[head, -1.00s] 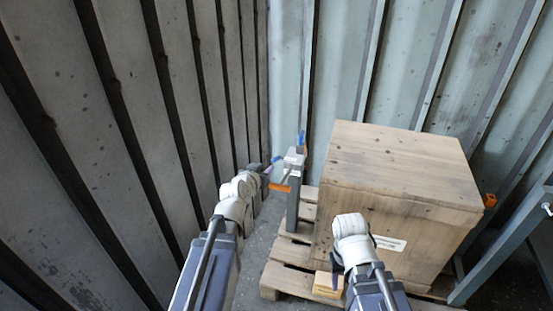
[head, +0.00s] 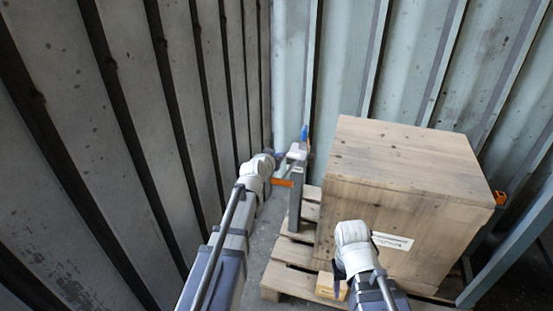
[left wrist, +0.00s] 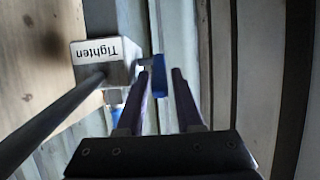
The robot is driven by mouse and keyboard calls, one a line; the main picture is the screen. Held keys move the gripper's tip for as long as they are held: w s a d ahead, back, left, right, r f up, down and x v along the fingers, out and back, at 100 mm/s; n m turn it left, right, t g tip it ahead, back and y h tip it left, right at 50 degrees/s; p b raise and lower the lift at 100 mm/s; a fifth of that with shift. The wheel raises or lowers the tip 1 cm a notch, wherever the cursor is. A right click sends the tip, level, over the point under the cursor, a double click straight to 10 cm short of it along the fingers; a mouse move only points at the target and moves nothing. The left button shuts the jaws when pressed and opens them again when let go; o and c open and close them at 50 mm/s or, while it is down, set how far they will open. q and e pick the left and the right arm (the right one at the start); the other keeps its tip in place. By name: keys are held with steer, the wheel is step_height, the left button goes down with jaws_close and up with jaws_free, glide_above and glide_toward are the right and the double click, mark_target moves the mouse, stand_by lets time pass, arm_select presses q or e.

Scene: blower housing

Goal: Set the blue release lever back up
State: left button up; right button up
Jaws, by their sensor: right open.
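A grey metal clamp post (head: 296,200) stands beside the wooden crate, with a blue part (head: 304,133) rising from its top and an orange bar (head: 282,183) pointing left. My left gripper (head: 280,159) is at the post's upper left side. In the left wrist view its open fingers (left wrist: 163,72) have a blue lever piece (left wrist: 158,80) between or just beyond their tips; I cannot tell whether they touch it. A metal block (left wrist: 103,62) marked "Tighten", upside down, is beside them. My right gripper (head: 338,278) is open, low in front of the crate.
The wooden crate (head: 400,170) stands on a pallet (head: 290,255) right of the post. A corrugated wall (head: 150,130) runs close along the left. A dark rod (left wrist: 55,115) meets the block.

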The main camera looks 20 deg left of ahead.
arm_select(q)
jaws_close()
stand_by(1.4)
